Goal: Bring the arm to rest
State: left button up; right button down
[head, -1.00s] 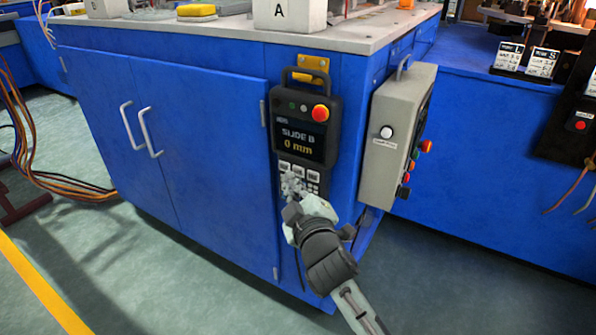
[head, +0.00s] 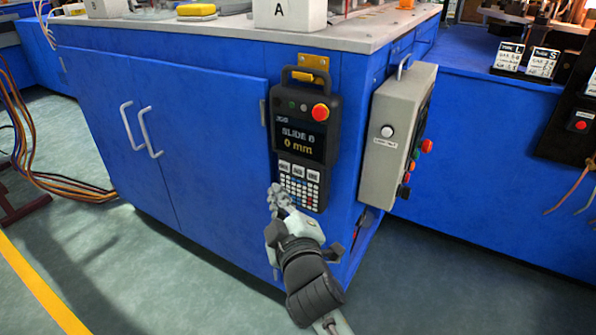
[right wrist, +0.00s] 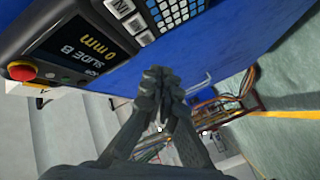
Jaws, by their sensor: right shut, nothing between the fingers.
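My right gripper (head: 279,198) is shut and empty, just in front of the lower left part of the handheld control pendant. It also shows in the right wrist view (right wrist: 162,75), fingertips together beside the pendant's keypad side. The dark pendant (head: 303,150) hangs upright on the blue cabinet, with a red button at its upper right. Its screen shows a "SLIDE" line and "0 mm"; in the right wrist view the pendant (right wrist: 60,45) reads "SLIDE B". I cannot tell whether the fingertips touch anything. My left gripper is not in view.
The blue cabinet (head: 200,120) has two door handles on its front. A grey control box (head: 391,150) with buttons sticks out on its right side. Orange and brown cables (head: 60,185) lie at the left. The floor in front (head: 170,300) is clear.

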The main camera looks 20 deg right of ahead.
dwell(0.4)
jog(key=s+d+f+m+g+p, duration=0.2)
jog(key=s+d+f+g, duration=0.2)
jog(key=f, duration=0.4)
jog(key=s+d+f+m+g+p, duration=0.25)
jog(key=s+f, duration=0.25)
jog(key=f, duration=0.4)
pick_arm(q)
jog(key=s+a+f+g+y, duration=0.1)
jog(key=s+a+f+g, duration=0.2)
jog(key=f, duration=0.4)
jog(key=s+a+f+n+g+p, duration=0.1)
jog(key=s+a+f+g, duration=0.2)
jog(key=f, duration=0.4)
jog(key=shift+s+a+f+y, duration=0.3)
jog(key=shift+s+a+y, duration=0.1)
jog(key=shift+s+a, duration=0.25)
pick_arm(e)
jog(key=s+d+f+m+g, duration=0.2)
jog(key=s+d+f+g, duration=0.3)
jog(key=s, duration=0.9)
notch_tip(320, 180, down, 5)
jog(key=g, duration=0.2)
jog(key=shift+s+r+g, duration=0.15)
jog(key=shift+s+g, duration=0.15)
jog(key=shift+g, duration=0.05)
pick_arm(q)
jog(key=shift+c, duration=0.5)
pick_arm(e)
jog(key=shift+m, duration=0.25)
